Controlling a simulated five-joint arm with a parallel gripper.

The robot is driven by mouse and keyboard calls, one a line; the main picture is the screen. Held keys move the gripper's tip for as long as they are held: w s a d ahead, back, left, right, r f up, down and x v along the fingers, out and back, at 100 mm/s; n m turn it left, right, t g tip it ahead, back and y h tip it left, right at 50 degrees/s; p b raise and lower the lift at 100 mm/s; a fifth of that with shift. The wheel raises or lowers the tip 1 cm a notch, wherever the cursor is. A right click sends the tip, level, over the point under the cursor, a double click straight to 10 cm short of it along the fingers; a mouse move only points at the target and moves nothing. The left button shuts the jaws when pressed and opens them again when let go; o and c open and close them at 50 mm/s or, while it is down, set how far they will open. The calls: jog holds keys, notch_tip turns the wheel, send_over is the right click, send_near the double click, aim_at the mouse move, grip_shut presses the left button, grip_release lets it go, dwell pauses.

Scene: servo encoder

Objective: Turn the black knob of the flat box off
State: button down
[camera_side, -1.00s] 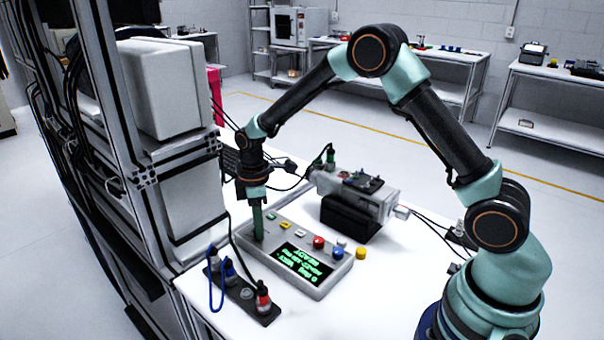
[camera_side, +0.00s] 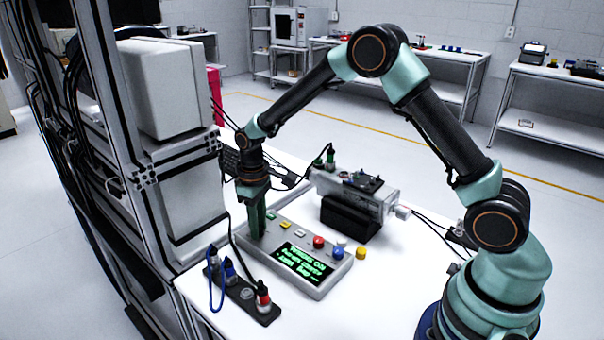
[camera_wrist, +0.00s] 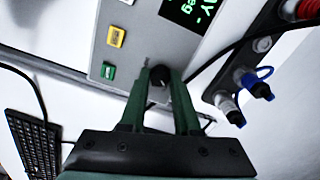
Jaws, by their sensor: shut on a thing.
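The flat grey box (camera_side: 318,291) lies on the white table with a screen of green text (camera_side: 303,263) and several coloured buttons. My gripper (camera_side: 257,232) points down at the box's far left end, its green fingers at the panel. In the wrist view my gripper (camera_wrist: 161,80) has its two fingers on either side of the black knob (camera_wrist: 159,75), shut on it. The knob is hidden behind the fingers in the side view. A green button (camera_wrist: 108,71) and a yellow button (camera_wrist: 116,36) lie beside it.
A dark connector strip with plugs (camera_side: 240,292) and a blue cable lies left of the box. A grey motor unit on a black block (camera_side: 350,216) stands behind it. A keyboard (camera_wrist: 32,142) lies nearby. A metal rack (camera_side: 180,190) rises close on the left.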

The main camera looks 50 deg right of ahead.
jog(key=shift+r+m, duration=0.1)
jog(key=shift+m, duration=0.6)
jog(key=c, duration=0.6)
grip_release()
notch_tip(320, 180, up, 12)
jog(key=shift+r, duration=0.1)
jog(key=s+d+r+m+t, duration=0.1)
jog(key=s+d+r+t, duration=0.2)
jog(key=s+r, duration=0.65)
jog(key=s+t, duration=0.1)
jog(key=s, duration=0.2)
jog(key=s+f, duration=0.1)
jog(key=s, duration=0.2)
jog(key=s+d+m+t, duration=0.1)
jog(key=s, duration=0.2)
jog(key=shift+f+t, duration=0.15)
jog(key=shift+t, duration=0.15)
